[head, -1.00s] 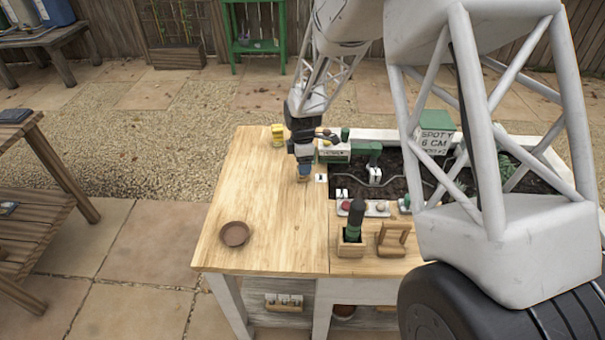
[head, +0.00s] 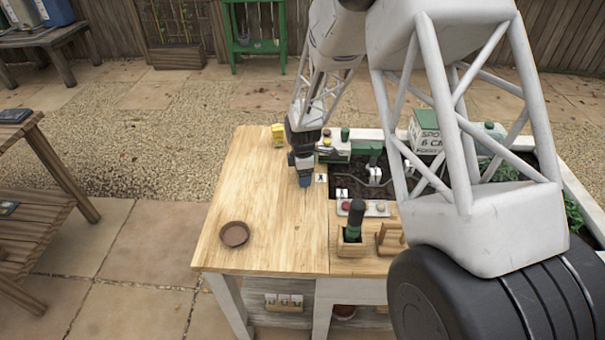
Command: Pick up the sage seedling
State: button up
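My gripper (head: 304,181) points down over the wooden table top (head: 270,215), close to the near-left edge of the raised bed. Its fingers are small and dark blue here, and I cannot tell whether they are open or hold anything. I cannot make out a sage seedling for certain. Green leaves (head: 573,215) show in the right part of the bed's dark soil (head: 345,175), partly behind my arm. Small white tags stand in the soil.
A brown saucer (head: 234,234) lies on the table's left part. A wooden holder with a dark green-banded tool (head: 353,222) stands at the front. A yellow item (head: 278,134) is at the back edge. The table's left middle is clear.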

jog(key=shift+f, duration=0.1)
dwell(0.5)
jog(key=c, duration=1)
notch_tip(320, 180, up, 2)
jog(key=shift+s+r, duration=0.25)
jog(key=shift+r, duration=0.6)
jog(key=s+d, duration=0.1)
jog(key=s, duration=0.4)
jog(key=s+d+r, duration=0.1)
jog(key=s+d, duration=0.1)
jog(key=s, duration=0.3)
jog(key=s+d, duration=0.1)
jog(key=s, duration=0.4)
jog(key=shift+d+r, duration=0.15)
jog(key=shift+d, duration=0.1)
jog(key=shift+w, duration=0.1)
